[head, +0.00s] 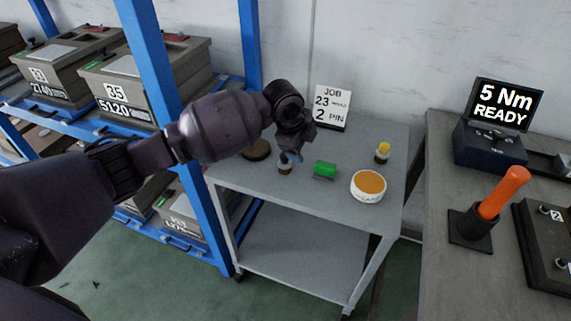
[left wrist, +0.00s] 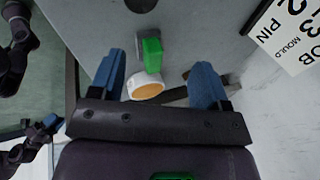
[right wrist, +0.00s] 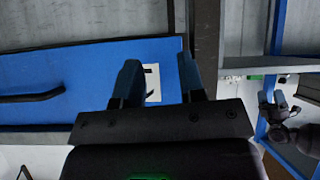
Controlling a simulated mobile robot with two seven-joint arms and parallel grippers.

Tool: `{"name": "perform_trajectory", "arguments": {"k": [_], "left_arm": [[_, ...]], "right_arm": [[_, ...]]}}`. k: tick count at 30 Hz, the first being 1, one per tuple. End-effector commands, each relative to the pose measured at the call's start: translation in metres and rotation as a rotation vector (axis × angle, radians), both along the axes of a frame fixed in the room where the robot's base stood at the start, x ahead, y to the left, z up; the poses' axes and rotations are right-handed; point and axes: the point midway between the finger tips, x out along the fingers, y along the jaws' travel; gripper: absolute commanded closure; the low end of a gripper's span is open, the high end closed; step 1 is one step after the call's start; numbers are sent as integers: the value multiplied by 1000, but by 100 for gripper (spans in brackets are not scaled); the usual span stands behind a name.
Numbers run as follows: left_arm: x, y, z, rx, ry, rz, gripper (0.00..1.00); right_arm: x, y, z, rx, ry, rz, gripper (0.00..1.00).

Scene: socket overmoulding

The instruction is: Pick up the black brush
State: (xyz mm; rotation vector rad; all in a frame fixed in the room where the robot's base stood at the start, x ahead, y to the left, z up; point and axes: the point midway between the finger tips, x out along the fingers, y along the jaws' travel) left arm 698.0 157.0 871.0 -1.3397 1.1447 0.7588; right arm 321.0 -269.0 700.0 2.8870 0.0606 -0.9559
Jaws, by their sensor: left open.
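I cannot clearly make out a black brush. A small dark piece with a brown base (head: 285,168) stands on the grey trolley (head: 240,178), partly hidden by my left gripper (head: 290,156). A low round dark-rimmed piece with a brown top (head: 257,150) lies left of it; I cannot tell whether either is the brush. My right gripper (right wrist: 160,75) is open and empty, away from the trolley.
A green block (head: 325,170), a white tin with orange contents (head: 368,185) and a yellow-topped piece (head: 383,152) stand on the trolley. A job sign (head: 332,107) stands at its back. Blue racking (head: 160,90) is left; a bench with an orange-handled tool (head: 503,192) is right.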

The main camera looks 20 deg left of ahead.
Motion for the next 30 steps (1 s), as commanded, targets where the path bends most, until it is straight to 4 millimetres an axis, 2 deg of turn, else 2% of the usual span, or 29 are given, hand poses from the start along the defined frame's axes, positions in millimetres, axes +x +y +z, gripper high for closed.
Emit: {"name": "perform_trajectory", "arguments": {"k": [1,6,11,14,24,30], "left_arm": [[2,11,4,68,54,-63,30],[-4,36,17,201,215,-247,30],[-8,46,22,241,282,-323,30],[-8,47,16,245,293,-334,30],[-8,46,-30,243,292,-333,30],[-6,45,-39,243,288,-332,30]], "right_arm": [[0,-1,-1,-3,1,3,63],[1,-1,-2,-6,4,7,63],[1,-1,-3,-6,4,7,63],[1,-1,-5,-5,6,7,63],[2,1,-12,0,11,3,63],[5,1,-12,0,6,4,63]]}}
